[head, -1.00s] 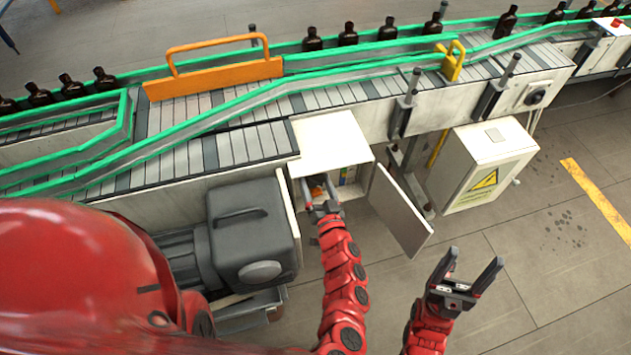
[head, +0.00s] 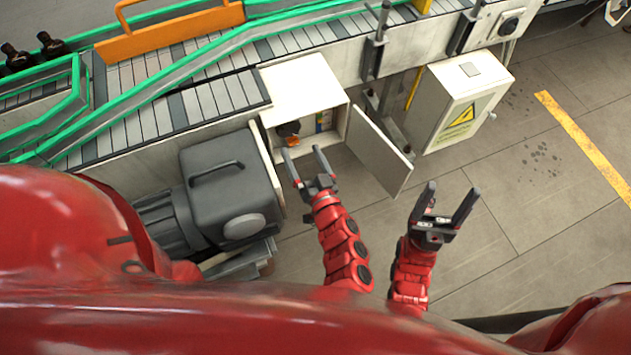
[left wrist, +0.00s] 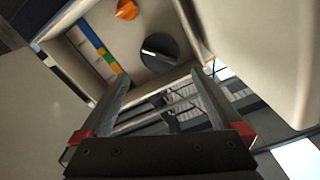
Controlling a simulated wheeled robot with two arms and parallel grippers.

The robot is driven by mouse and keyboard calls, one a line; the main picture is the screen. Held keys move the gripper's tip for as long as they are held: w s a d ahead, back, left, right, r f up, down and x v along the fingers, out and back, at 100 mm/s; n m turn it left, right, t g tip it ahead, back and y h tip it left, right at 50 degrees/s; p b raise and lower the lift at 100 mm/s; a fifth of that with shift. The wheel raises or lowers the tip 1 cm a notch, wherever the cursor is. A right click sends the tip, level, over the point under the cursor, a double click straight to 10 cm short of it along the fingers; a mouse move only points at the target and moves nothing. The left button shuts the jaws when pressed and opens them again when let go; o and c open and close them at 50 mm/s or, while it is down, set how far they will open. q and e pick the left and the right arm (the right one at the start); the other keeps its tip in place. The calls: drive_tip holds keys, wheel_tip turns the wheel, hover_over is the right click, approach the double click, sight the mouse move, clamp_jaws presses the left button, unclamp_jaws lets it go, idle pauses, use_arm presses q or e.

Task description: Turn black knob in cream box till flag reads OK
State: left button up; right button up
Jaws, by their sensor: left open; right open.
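The cream box (head: 301,85) stands under the conveyor edge, with its front open and its door (head: 378,152) swung out to the right. The black knob (left wrist: 158,50) shows on its inner panel in the left wrist view, round with a pale line across it. In the head view the black knob (head: 287,128) is small and dark. No flag reading is legible. My left gripper (head: 305,155) is open and empty just outside the opening; in the left wrist view its fingers (left wrist: 158,82) are below the knob, apart from it. My right gripper (head: 448,197) is open and empty, right of the door.
An orange knob (left wrist: 127,10) and a blue, yellow and green strip (left wrist: 98,47) are inside the box. A grey motor (head: 228,185) stands left of the box. A cream cabinet with a yellow warning sign (head: 460,100) stands right of the door. Floor at right is clear.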

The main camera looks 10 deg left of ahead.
use_arm(q)
drive_tip(key=v, duration=0.9)
